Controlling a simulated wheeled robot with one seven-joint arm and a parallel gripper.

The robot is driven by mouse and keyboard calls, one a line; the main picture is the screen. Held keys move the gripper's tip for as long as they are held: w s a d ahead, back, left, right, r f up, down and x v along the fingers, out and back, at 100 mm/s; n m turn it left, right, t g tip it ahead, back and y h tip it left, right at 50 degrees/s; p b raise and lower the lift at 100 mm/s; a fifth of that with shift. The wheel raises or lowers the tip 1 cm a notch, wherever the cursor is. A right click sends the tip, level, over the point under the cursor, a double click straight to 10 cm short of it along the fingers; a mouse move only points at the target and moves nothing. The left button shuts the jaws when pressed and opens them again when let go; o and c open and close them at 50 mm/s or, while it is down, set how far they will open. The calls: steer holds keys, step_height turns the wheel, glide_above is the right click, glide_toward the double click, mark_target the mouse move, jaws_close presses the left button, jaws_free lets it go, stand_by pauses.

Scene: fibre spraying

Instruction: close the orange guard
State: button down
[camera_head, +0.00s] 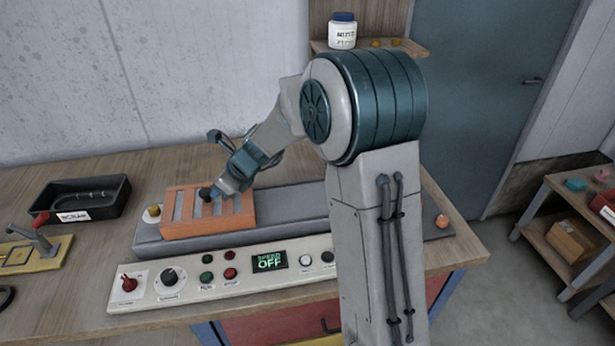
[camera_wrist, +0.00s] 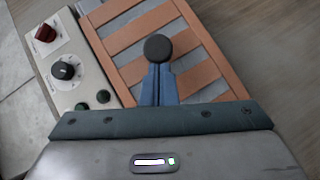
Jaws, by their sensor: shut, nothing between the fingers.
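The orange guard (camera_head: 240,222) is a slatted panel lying flat over the left part of the grey machine bed (camera_head: 290,205) in the head view. It fills the upper middle of the wrist view (camera_wrist: 205,78). A round black knob (camera_wrist: 158,47) stands on the guard. My gripper (camera_head: 217,190) is at the knob, on top of the guard. In the wrist view the blue fingers (camera_wrist: 158,72) are together, right against or just beside the knob, with nothing between them. I cannot tell whether they touch it.
A control panel (camera_head: 190,288) with knobs, buttons and a display reading "SPEED OFF" runs along the front. A black scrap bin (camera_head: 112,210) and a yellow fixture (camera_head: 35,255) are at left. A white jar (camera_head: 342,32) stands on the back shelf. A side rack (camera_head: 560,240) stands at right.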

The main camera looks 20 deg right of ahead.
mark_target(234, 206)
steer(key=shift+s+a+r, duration=0.1)
steer(key=shift+a+r, duration=0.05)
steer(key=shift+a, duration=0.1)
steer(key=d, duration=0.1)
steer(key=s+d, duration=0.1)
steer(key=d, duration=0.1)
steer(key=shift+s+d+r, duration=0.15)
steer(key=shift+s, duration=0.15)
steer(key=v, duration=1)
steer(key=s+d+n+h, duration=0.3)
steer(key=s+n, duration=0.9)
steer(key=s+d+f+n+g+h, duration=0.1)
steer(key=s+d+n+h, duration=0.2)
steer(key=s+n, duration=0.9)
steer(key=shift+s+d+f+n+h+b, duration=0.15)
steer(key=shift+s+d+n+h+b, duration=0.2)
steer(key=shift+d, duration=0.35)
steer(key=shift+w, duration=0.1)
